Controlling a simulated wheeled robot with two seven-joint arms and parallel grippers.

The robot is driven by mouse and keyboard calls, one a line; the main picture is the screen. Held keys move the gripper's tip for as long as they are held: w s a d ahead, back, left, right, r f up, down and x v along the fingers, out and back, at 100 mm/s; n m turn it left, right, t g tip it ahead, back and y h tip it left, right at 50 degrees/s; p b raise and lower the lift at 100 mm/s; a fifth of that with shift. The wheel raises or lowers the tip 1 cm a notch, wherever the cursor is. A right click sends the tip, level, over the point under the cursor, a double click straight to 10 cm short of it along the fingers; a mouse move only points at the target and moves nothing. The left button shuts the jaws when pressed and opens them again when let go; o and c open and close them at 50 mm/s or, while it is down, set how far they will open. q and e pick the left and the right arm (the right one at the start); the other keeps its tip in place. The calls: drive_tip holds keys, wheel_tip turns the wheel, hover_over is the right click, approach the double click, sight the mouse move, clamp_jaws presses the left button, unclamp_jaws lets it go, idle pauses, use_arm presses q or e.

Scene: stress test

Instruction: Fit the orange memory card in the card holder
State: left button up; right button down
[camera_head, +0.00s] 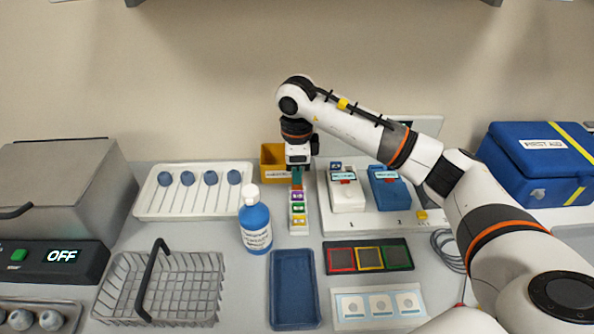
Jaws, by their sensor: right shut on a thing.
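My right gripper (298,181) points down over the far end of a narrow white card holder (299,229). The holder carries a row of small coloured cards, among them purple, green and yellow ones. The gripper is shut on a small piece at the holder's far end; a little orange shows at its fingertips, which looks like the orange memory card (297,187). The fingers hide most of it, and I cannot tell whether it sits in a slot or is just above. My left gripper is not in view.
A yellow bin (271,162) stands behind left of the gripper, and a white board (385,219) with white and blue modules to its right. A blue bottle (255,226), blue tray (294,290), black tray with coloured frames (368,243) and wire basket (190,292) stand nearer.

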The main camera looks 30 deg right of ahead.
drive_tip(key=shift+f+b, duration=0.45)
drive_tip(key=shift+f, duration=0.1)
idle(1.0)
drive_tip(key=c, duration=1.8)
unclamp_jaws()
drive_tip(key=shift+r, duration=0.15)
drive_tip(key=shift+r+p, duration=1.25)
drive_tip(key=shift+r, duration=0.65)
drive_tip(key=o, duration=0.5)
drive_tip(key=shift+o, duration=0.2)
